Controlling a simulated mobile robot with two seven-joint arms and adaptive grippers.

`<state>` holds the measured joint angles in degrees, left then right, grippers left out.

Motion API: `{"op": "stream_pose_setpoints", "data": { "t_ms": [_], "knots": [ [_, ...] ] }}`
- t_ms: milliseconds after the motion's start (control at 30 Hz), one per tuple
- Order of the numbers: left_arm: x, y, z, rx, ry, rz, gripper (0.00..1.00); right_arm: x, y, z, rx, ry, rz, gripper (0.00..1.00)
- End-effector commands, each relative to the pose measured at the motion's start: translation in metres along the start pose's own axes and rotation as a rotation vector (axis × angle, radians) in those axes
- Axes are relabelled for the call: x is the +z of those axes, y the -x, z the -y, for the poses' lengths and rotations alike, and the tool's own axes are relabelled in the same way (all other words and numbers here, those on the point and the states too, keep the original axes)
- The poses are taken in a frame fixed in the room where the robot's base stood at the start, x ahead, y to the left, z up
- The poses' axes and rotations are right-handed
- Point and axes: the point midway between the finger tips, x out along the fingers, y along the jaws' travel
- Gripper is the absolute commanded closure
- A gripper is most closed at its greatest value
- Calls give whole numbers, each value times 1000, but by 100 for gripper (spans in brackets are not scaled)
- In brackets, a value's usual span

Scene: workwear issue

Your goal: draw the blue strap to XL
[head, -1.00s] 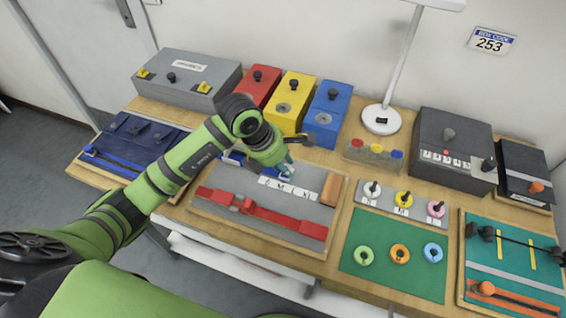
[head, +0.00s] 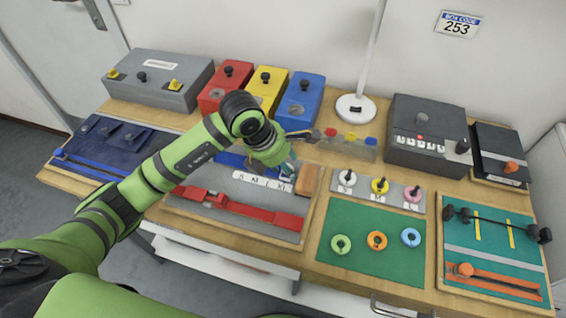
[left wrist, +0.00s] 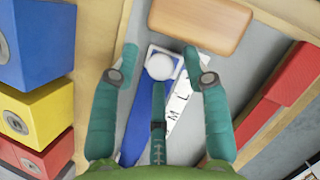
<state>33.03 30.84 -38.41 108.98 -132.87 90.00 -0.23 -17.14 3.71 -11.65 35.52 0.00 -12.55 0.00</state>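The blue strap (left wrist: 152,112) runs along the grey board beside a white strip of size labels (left wrist: 180,103); its left part shows in the head view (head: 232,159). A white buckle with a round knob (left wrist: 160,66) sits at the strap's end near the wooden block. My left gripper (left wrist: 160,58) has one finger on each side of the buckle, with a gap visible at the left finger. It also shows low over the board in the head view (head: 290,166). M and L are readable; the XL mark is hidden by the right finger. My right gripper is out of view.
The wooden block (left wrist: 200,22) lies just beyond the fingertips. A red strap (head: 240,208) lies on the same board, nearer me. Red, yellow and blue boxes (head: 300,100) stand behind. A green mat with rings (head: 360,245) is to the right.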

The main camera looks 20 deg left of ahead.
Motion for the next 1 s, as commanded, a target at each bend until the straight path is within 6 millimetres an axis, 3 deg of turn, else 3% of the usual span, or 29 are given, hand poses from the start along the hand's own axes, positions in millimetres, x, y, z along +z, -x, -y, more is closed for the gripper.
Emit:
{"op": "stream_pose_setpoints", "data": {
  "t_ms": [367, 467, 800, 1000],
  "knots": [
    [0, 5, 0, 0, -1, -2, 50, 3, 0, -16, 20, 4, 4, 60],
    [0, 18, -1, 3, -1, 0, 50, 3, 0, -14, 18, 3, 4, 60],
    [0, 89, -1, 4, -2, 1, 50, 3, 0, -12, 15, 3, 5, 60],
    [0, 114, -1, 2, -1, 0, 50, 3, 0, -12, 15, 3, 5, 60]
  ]
}}
